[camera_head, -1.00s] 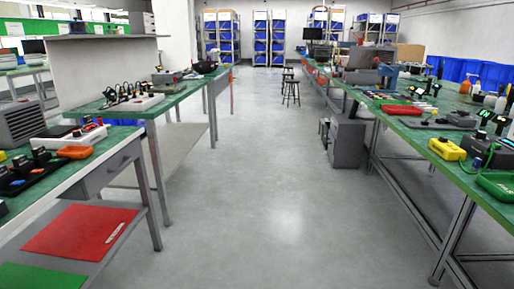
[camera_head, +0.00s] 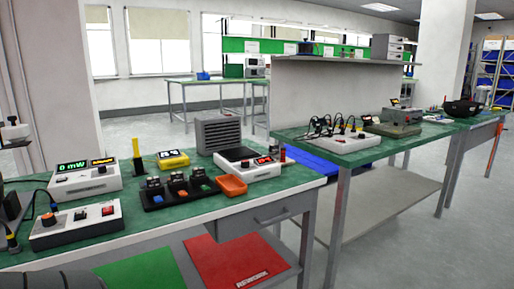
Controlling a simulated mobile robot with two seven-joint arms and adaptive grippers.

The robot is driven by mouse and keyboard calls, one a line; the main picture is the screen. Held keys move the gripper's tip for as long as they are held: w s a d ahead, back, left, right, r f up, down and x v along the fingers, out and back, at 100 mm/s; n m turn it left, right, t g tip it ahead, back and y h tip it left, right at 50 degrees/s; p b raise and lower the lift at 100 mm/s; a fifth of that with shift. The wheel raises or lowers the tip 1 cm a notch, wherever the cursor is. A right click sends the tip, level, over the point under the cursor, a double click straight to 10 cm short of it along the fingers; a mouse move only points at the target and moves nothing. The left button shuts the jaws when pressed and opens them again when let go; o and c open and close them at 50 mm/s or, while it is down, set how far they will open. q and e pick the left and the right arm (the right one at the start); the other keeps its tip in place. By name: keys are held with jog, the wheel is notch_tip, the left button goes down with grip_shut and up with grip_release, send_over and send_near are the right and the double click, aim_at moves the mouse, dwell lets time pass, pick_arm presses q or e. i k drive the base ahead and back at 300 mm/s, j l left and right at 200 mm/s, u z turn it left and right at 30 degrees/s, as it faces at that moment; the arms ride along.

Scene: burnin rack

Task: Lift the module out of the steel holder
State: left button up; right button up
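I cannot pick out the steel holder or its module for certain. A black rack (camera_head: 180,191) stands on the near green-topped bench. It carries several small dark modules with blue, orange and green parts at their front. On the farther bench, a grey metal box (camera_head: 400,119) has a small lit display on top; I cannot tell whether it holds anything. Neither of my grippers is in view. A dark rounded shape at the bottom left edge may be part of my arm.
The near bench also bears an orange tray (camera_head: 231,185), a white meter (camera_head: 88,178), a white control box (camera_head: 76,224) and a grey vented unit (camera_head: 217,134). Red (camera_head: 236,259) and green mats lie on its lower shelf. A gap of floor separates the two benches.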

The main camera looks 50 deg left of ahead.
aim_at(274, 149)
jog(key=i+l+u, duration=0.15)
jog(key=i+u, duration=0.2)
jog(key=i+l+u, duration=0.2)
jog(key=u, duration=0.2)
jog(key=i+l+u, duration=0.35)
jog(key=k, duration=0.1)
